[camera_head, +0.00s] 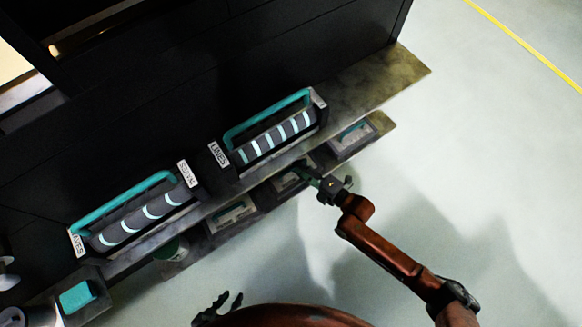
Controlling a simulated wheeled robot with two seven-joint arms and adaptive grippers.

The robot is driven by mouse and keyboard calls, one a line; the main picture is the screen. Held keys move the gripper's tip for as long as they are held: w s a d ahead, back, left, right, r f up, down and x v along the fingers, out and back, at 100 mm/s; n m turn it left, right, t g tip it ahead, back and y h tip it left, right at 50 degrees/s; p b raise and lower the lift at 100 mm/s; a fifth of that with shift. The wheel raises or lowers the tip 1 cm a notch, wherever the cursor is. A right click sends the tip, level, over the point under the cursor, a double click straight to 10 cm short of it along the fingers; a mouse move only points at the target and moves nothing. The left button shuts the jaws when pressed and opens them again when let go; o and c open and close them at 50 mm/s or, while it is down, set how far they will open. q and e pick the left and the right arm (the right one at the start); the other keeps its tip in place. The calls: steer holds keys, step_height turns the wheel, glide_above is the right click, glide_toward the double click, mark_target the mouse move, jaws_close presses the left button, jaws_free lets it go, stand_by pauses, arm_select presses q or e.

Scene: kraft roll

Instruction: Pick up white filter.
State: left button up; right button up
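I cannot single out a white filter for certain. Pale flat framed pieces lie in dark trays on the low ledge: a left one (231,214), a right one (353,135) with a teal strip, and a middle one (286,183) partly hidden by my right gripper. My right gripper (309,172) is at the middle tray's right edge; its fingers are dark and small, so I cannot tell whether it holds anything. My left gripper (218,304) is at the bottom of the view, apart from the ledge, with its fingers spread and empty.
Two racks with teal handles and dark, light-banded rolls, a left rack (140,211) and a right rack (272,128), stand on the shelf (385,80) above the trays. A teal block (77,296) sits at lower left. Pale floor (480,160) at right is clear.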

steer(key=shift+w+a, duration=0.45)
jaws_close()
stand_by(0.6)
